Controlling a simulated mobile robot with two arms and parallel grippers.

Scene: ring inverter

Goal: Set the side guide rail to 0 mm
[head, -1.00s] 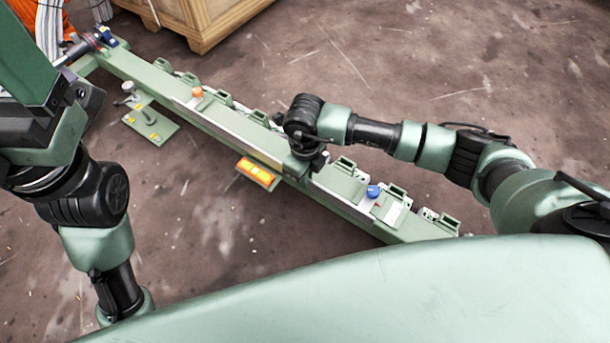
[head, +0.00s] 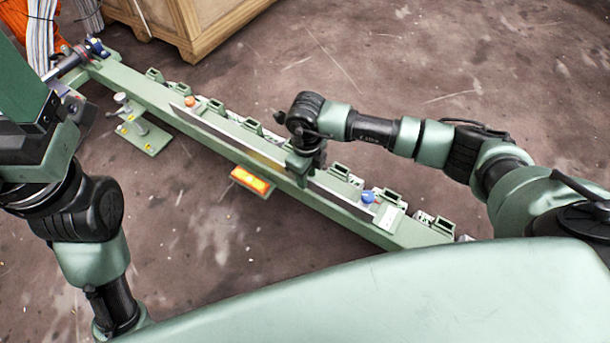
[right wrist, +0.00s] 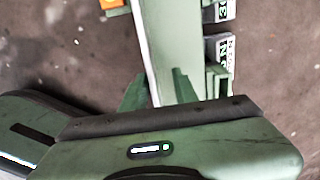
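The side guide rail (head: 225,137) is a long, thin grey strip along the top of the green beam (head: 130,82). An orange knob (head: 190,101) sits toward its far left part and a blue knob (head: 368,196) toward its near right part. An orange-lit display (head: 250,180) hangs on the beam's front side. My right gripper (head: 298,178) points down over the beam between the knobs. In the right wrist view its fingers (right wrist: 155,92) are spread, with the pale rail edge (right wrist: 146,50) between them; contact cannot be told. My left gripper is out of view.
A wooden crate (head: 190,50) stands behind the beam at the top. A small green plate with a post (head: 145,140) sits left of the beam. Several green brackets line the beam's far side. Orange and grey cables lie at the top left. The floor around is mostly clear.

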